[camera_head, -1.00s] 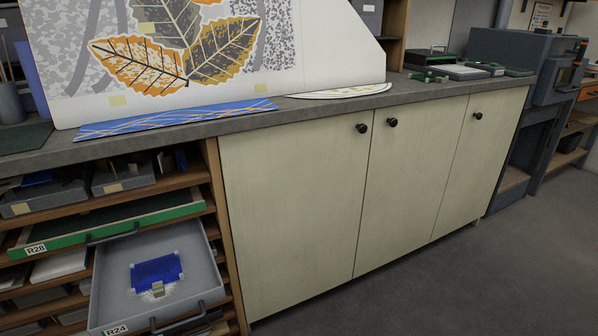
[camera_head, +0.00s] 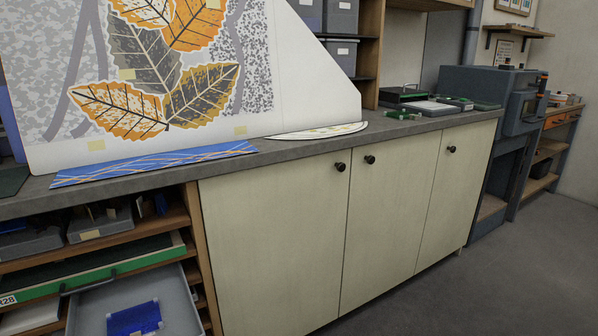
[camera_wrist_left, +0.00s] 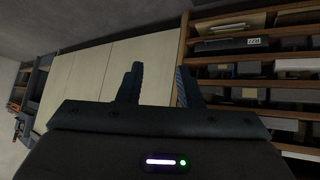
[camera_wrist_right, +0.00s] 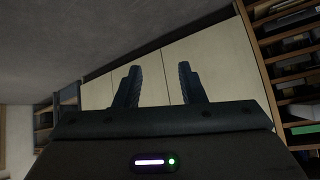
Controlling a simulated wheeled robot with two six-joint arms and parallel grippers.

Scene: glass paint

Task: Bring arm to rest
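My left gripper (camera_wrist_left: 158,85) shows in the left wrist view, its two dark fingers apart with nothing between them. Pale cabinet doors and a drawer rack lie beyond it. My right gripper (camera_wrist_right: 157,85) shows in the right wrist view, also with its fingers apart and empty. Cabinet doors and the floor lie beyond it. Neither arm shows in the head view. Both grippers look clear of the furniture, though the exact distance cannot be told.
A grey worktop (camera_head: 290,150) runs above pale cabinet doors (camera_head: 275,235). A pulled-out grey drawer (camera_head: 180,300) with a blue sheet (camera_head: 134,318) juts from the rack at lower left. A leaf-patterned panel (camera_head: 290,75) stands on the worktop. The floor (camera_head: 500,270) at right is clear.

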